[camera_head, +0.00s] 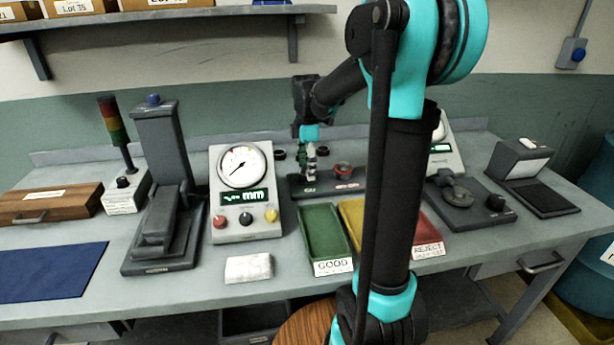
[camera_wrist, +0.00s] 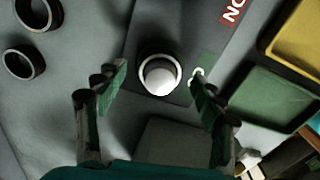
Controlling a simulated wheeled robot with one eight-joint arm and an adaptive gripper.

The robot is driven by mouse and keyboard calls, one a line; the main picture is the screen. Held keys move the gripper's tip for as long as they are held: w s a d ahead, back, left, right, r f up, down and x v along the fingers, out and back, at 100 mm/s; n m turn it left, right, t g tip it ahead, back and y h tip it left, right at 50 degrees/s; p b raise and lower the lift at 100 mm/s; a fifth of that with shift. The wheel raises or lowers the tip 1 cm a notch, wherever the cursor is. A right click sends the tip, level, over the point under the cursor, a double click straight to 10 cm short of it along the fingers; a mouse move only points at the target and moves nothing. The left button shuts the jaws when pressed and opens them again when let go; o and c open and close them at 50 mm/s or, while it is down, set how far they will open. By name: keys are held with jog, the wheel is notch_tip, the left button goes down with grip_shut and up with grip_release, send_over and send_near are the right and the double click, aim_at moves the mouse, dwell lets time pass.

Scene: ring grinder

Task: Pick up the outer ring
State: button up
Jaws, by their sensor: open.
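A ring (camera_wrist: 143,72) with a bright rim sits around a pale-topped round post (camera_wrist: 162,79) on a dark gauge block in the wrist view. My gripper (camera_wrist: 158,84) is open, with one finger to the left of the ring and one to its right, both apart from it. Two more dark rings lie at the left of that view, one lower (camera_wrist: 9,66) and one at the top (camera_wrist: 22,10). In the head view my gripper (camera_head: 309,152) is over the left part of the gauge block (camera_head: 327,187); the ring under it is hard to make out.
A green GOOD tray (camera_head: 322,232), a partly hidden yellow tray (camera_head: 351,212) and a red REJECT tray (camera_head: 428,226) stand in front of the block. A dial gauge unit (camera_head: 243,190) is to the left. My arm hides part of the bench.

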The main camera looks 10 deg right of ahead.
jog(key=shift+f, duration=0.45)
jog(key=c, duration=1.4)
jog(key=shift+c, duration=0.2)
